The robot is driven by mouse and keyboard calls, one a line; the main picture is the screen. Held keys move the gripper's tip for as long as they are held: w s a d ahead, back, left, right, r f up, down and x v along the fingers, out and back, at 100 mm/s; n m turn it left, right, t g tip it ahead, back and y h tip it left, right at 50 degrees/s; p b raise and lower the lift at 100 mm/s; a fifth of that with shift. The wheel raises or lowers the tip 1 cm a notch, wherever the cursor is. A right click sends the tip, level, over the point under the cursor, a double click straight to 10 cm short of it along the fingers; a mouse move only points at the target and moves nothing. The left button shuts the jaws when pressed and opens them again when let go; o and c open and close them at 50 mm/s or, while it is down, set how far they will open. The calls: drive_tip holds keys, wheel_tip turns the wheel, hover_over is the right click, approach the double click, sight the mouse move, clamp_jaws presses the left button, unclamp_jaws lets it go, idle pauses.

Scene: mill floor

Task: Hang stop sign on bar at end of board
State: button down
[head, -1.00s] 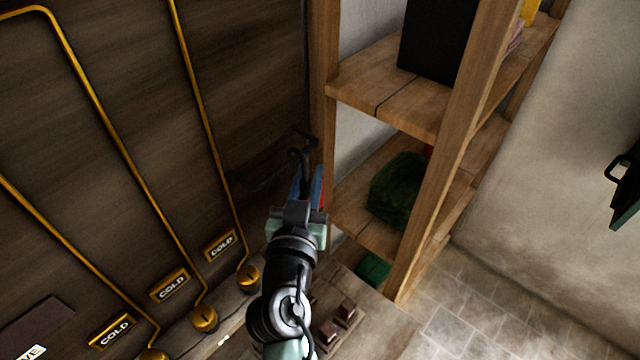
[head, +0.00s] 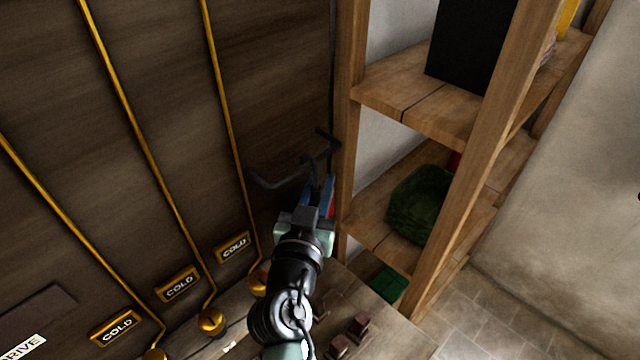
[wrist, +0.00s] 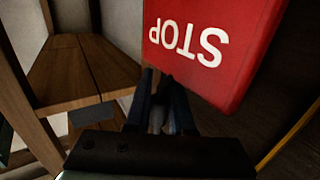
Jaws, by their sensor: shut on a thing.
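The stop sign (wrist: 205,45) is a red plate with white STOP letters, upside down in the wrist view, just beyond the fingers. My gripper (wrist: 161,88) is shut on the sign; what part it grips is hard to see. In the head view my gripper (head: 318,192) is beside the shelf post, with only a thin red strip of the sign (head: 330,200) showing. A dark bar (head: 270,184) sticks out at the right end of the dark wooden board (head: 150,60), just above and left of my gripper. A dark hook shape rises above the fingers near the bar; I cannot tell whether they touch.
A wooden shelf (head: 400,106) stands close on the right, holding a black box (head: 468,45) and a green bundle (head: 418,203). Yellow pipes (head: 140,150) with COLD labels (head: 178,284) run down the board. Small brown blocks (head: 350,335) lie below.

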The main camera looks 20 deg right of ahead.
drive_tip(key=c, duration=0.7)
unclamp_jaws()
drive_tip(key=shift+s+a+f, duration=0.1)
drive_tip(key=shift+s+a, duration=0.1)
drive_tip(key=shift+s, duration=0.05)
drive_tip(key=b+v, duration=0.4)
drive_tip(key=v, duration=0.8)
drive_tip(key=shift+s+b, duration=0.15)
drive_tip(key=shift+b, duration=0.2)
